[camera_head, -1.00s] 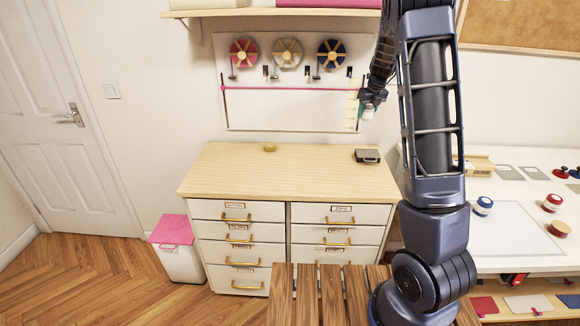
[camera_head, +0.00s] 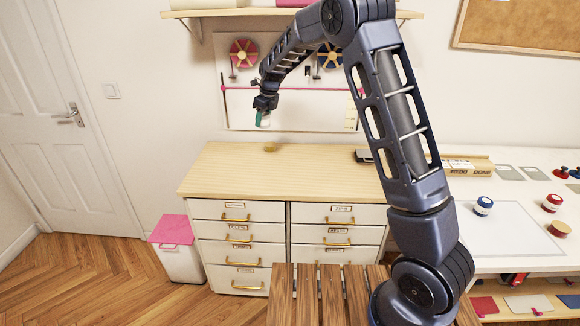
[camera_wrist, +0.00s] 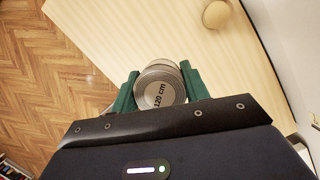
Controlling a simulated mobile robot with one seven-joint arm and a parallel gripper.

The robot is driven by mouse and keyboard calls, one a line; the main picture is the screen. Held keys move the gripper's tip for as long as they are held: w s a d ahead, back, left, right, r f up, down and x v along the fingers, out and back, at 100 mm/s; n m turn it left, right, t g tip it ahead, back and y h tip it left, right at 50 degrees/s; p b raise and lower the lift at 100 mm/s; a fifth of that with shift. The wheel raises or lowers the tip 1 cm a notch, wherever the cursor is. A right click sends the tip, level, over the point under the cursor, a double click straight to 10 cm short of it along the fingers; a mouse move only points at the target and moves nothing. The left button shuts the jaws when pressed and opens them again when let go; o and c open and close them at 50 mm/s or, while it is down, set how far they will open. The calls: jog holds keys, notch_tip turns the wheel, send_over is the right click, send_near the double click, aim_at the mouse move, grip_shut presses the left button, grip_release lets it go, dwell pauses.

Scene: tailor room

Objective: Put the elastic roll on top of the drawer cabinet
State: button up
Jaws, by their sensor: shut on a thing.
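My gripper (camera_head: 265,107) is shut on the elastic roll (camera_wrist: 160,86), a pale round roll marked "120 cm" between green fingers in the wrist view. In the head view the elastic roll (camera_head: 265,122) is a small whitish thing under the fingers, held in the air. The drawer cabinet (camera_head: 225,174) has a light wooden top and white drawers with brass handles. The gripper is above the cabinet top, towards its back left half; the roll is apart from the top.
A small round wooden thing (camera_head: 270,147) sits at the back of the cabinet top; it also shows in the wrist view (camera_wrist: 216,14). A dark box (camera_head: 364,156) is at the back right, partly behind my arm. The front and left of the top are clear. A pegboard (camera_head: 300,105) hangs behind.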

jog(key=s+a+n, duration=0.2)
jog(key=s+a, duration=0.3)
jog(key=a, duration=0.4)
jog(key=s+d+x, duration=0.1)
jog(key=x, duration=0.5)
jog(key=d+x, duration=0.1)
jog(key=x, duration=0.6)
jog(key=s+d+f+x, duration=0.1)
jog(key=x, duration=0.5)
jog(key=shift+s+d+f, duration=0.25)
jog(key=shift+d+f, duration=0.1)
jog(key=shift+f, duration=0.15)
jog(key=o, duration=1)
